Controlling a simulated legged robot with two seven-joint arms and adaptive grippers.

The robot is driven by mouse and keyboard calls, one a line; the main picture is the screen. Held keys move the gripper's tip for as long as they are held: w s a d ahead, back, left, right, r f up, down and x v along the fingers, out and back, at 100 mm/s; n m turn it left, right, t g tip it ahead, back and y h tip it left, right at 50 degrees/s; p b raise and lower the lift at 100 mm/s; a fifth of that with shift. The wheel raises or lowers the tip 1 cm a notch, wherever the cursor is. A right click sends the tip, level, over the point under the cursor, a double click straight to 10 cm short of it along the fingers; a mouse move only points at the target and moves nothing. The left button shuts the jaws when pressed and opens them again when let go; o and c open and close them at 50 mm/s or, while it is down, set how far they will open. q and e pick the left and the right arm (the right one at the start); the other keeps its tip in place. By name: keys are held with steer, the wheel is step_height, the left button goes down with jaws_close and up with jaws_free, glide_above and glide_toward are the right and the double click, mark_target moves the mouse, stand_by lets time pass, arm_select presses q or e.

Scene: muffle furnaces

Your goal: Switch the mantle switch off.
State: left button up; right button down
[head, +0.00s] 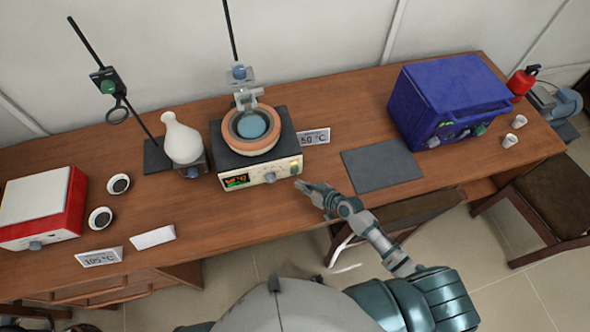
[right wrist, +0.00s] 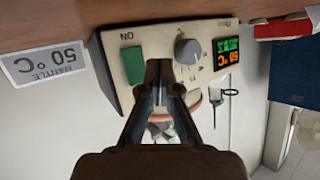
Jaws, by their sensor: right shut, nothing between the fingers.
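The heating mantle (head: 237,158) stands on the wooden bench, with a blue-bottomed round vessel in its orange-rimmed bowl. In the right wrist view, which is upside down, its cream front panel shows a green rocker switch (right wrist: 132,65) marked ON, a grey knob (right wrist: 188,50) and a lit display (right wrist: 228,52) with orange and green digits. My right gripper (head: 300,186) is shut and empty, just in front of the panel's right end. In the right wrist view its fingertips (right wrist: 160,66) appear between switch and knob; contact cannot be told. My left gripper is out of view.
A "50 °C" card (head: 313,137) stands right of the mantle, with a dark mat (head: 382,165) and a blue furnace (head: 445,100) beyond. A white flask (head: 182,138) on a small stirrer stands left. A red-and-white device (head: 40,208) is at far left.

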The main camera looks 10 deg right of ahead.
mark_target(291, 172)
steer(key=shift+w+r+b, duration=0.15)
steer(key=shift+w+b, duration=0.2)
steer(key=shift+w, duration=1.05)
steer(key=shift+w+r, duration=0.1)
steer(key=shift+w, duration=0.1)
stand_by(0.3)
steer(key=shift+w+a, duration=0.1)
steer(key=shift+w, duration=0.05)
steer(key=shift+w+r, duration=0.1)
steer(key=shift+w, duration=0.25)
stand_by(0.8)
steer(key=shift+s, duration=0.15)
steer(key=shift+s, duration=0.65)
steer(key=shift+s+f+p, duration=0.2)
steer(key=shift+s+p, duration=0.2)
steer(key=shift+s, duration=0.85)
steer(key=shift+s+f+p, duration=0.15)
steer(key=shift+s+p, duration=0.2)
steer(key=shift+s, duration=0.9)
